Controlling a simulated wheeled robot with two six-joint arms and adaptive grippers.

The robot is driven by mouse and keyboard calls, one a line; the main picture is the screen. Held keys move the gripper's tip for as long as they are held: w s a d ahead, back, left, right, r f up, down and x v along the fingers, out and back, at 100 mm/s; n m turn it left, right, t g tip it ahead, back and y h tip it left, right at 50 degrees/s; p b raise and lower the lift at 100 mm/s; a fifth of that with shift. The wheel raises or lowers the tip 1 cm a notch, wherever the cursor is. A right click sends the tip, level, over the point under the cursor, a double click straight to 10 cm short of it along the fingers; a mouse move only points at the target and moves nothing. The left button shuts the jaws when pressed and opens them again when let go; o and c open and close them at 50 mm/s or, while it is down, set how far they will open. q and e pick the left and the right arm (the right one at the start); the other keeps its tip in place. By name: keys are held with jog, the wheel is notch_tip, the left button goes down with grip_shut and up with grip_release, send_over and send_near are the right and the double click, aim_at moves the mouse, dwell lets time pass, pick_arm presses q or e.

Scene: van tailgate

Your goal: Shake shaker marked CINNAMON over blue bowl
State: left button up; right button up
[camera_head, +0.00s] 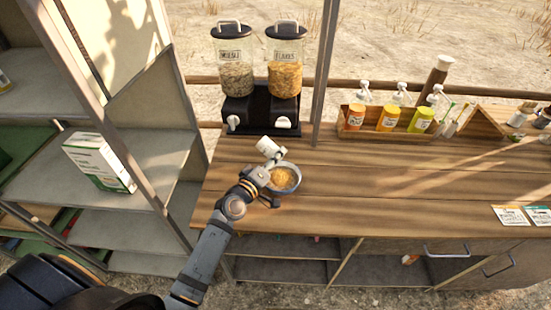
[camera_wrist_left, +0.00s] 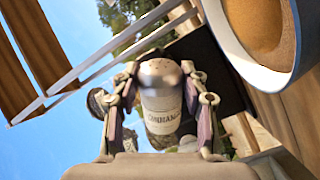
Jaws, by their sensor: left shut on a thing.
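The shaker (camera_head: 269,147) is held beside the blue bowl (camera_head: 298,181), at its upper left in the head view, and looks tilted there. In the left wrist view the shaker (camera_wrist_left: 160,112) has a pale label reading CINNAMON, partly cut off, and a grey top with holes. My left gripper (camera_head: 264,162) is shut around the shaker's body; its fingers (camera_wrist_left: 162,98) show on both sides. The bowl holds golden-brown food, and its rim also shows in the left wrist view (camera_wrist_left: 232,55). No falling grains can be made out. My right gripper is not in view.
Two dispensers marked MUESLI (camera_head: 234,72) and FLAKES (camera_head: 285,75) stand behind the bowl. A wooden caddy (camera_head: 375,134) with several bottles is at the back right. A metal post (camera_head: 326,75) rises beside the dispensers.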

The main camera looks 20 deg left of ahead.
aim_at(275, 146)
pick_arm(q)
jog(key=shift+r, duration=0.1)
notch_tip(275, 146, up, 5)
jog(key=p, duration=0.5)
jog(key=shift+r, duration=0.1)
notch_tip(275, 146, down, 6)
jog(key=b, duration=0.6)
jog(key=shift+r+p, duration=0.3)
notch_tip(275, 146, up, 5)
jog(key=p, duration=0.5)
jog(key=shift+r, duration=0.2)
notch_tip(275, 146, down, 6)
jog(key=b, duration=0.6)
jog(key=shift+r+p, duration=0.35)
